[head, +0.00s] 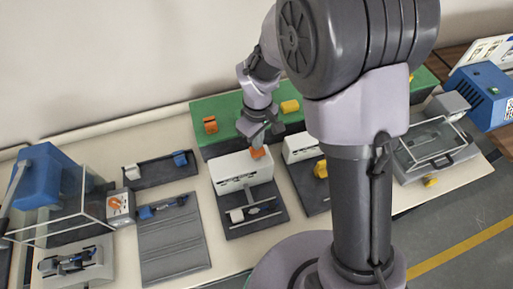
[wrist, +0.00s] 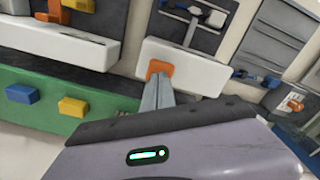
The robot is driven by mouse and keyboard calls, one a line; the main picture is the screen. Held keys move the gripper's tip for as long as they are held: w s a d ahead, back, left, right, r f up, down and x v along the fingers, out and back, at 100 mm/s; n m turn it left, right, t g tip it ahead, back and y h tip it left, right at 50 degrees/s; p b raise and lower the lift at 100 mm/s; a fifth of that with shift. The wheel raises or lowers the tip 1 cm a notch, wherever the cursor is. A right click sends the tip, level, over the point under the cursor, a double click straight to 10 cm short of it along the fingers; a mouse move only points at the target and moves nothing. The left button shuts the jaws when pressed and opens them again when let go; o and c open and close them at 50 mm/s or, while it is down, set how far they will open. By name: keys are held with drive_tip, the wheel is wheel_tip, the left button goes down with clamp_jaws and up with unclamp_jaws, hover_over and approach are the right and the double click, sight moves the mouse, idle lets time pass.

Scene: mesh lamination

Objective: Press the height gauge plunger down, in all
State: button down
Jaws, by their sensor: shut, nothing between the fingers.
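An orange piece (head: 258,153), which looks like the plunger, sits at the top edge of a white block (head: 228,172) in the head view. My gripper (head: 255,143) is directly above it with its fingers together. In the wrist view the shut fingers (wrist: 158,84) reach to the orange piece (wrist: 159,68) on the white block (wrist: 190,66) and overlap its lower edge. Whether the fingertips touch it, and how far it is pressed in, I cannot tell.
A green block (head: 222,112) with orange and yellow pieces stands behind. A second white block (head: 300,147) is close on the right. Grey fixtures (head: 172,240) and a blue machine with clear panels (head: 50,175) stand on the left. My arm hides part of the table.

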sight(258, 156)
drive_tip(key=shift+f, duration=0.1)
idle(0.3)
drive_tip(key=shift+s+f+b, duration=0.15)
drive_tip(key=shift+f+b, duration=3.3)
drive_tip(key=shift+f, duration=0.55)
drive_tip(key=shift+r, duration=0.1)
wheel_tip(258, 156, up, 8)
drive_tip(key=p, duration=0.7)
drive_tip(key=shift+s, duration=0.1)
drive_tip(key=shift+w, duration=0.2)
drive_tip(key=shift+w, duration=0.1)
